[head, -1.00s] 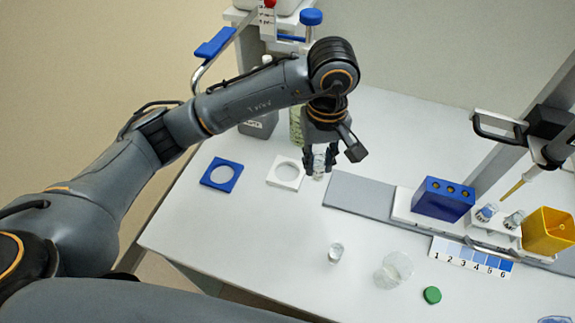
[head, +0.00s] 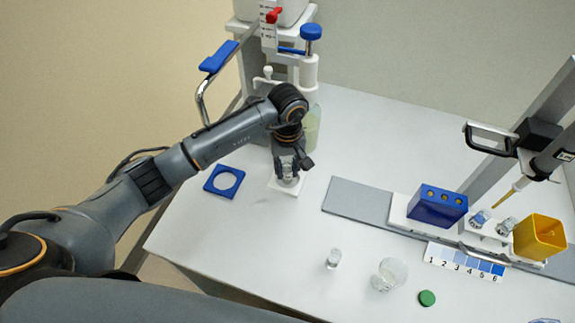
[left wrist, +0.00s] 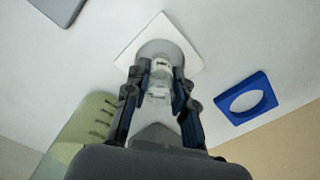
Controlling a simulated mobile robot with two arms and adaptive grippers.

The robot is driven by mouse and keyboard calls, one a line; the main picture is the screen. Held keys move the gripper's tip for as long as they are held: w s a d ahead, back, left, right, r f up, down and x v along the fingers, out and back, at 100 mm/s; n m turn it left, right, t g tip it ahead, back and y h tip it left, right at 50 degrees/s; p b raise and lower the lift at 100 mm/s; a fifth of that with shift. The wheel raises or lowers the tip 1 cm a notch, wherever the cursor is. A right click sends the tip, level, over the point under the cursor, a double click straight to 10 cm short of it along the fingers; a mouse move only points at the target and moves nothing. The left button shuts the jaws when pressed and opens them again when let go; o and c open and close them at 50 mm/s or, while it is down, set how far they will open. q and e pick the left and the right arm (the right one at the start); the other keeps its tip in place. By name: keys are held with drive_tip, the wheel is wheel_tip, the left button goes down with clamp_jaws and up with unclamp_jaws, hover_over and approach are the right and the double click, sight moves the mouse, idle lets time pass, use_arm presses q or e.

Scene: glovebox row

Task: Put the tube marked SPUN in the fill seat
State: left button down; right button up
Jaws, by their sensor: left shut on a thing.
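My left gripper (head: 289,178) points down over the white square plate (head: 272,184) with a round recess. It is shut on a small clear glass tube (left wrist: 160,68), which carries a pale label with dark print too small to read. In the left wrist view, the tube's end lies over the round recess of the white plate (left wrist: 161,21); I cannot tell whether it touches the bottom. The blue square plate (head: 211,185) with a round hole lies to the left, empty; it also shows in the left wrist view (left wrist: 229,106). My right gripper is not in view.
A greenish bottle (head: 313,130) stands close behind my left gripper. A clear vial (head: 333,259), a glass beaker (head: 391,274) and a green cap (head: 427,298) sit at the front.

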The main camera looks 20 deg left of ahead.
use_arm(q)
drive_tip(key=shift+f, duration=0.1)
drive_tip(key=shift+f, duration=0.1)
drive_tip(key=c, duration=1.1)
unclamp_jaws()
drive_tip(key=shift+r, duration=0.3)
wheel_tip(320, 180, up, 12)
drive_tip(key=b, duration=0.2)
drive_tip(key=shift+f, duration=0.15)
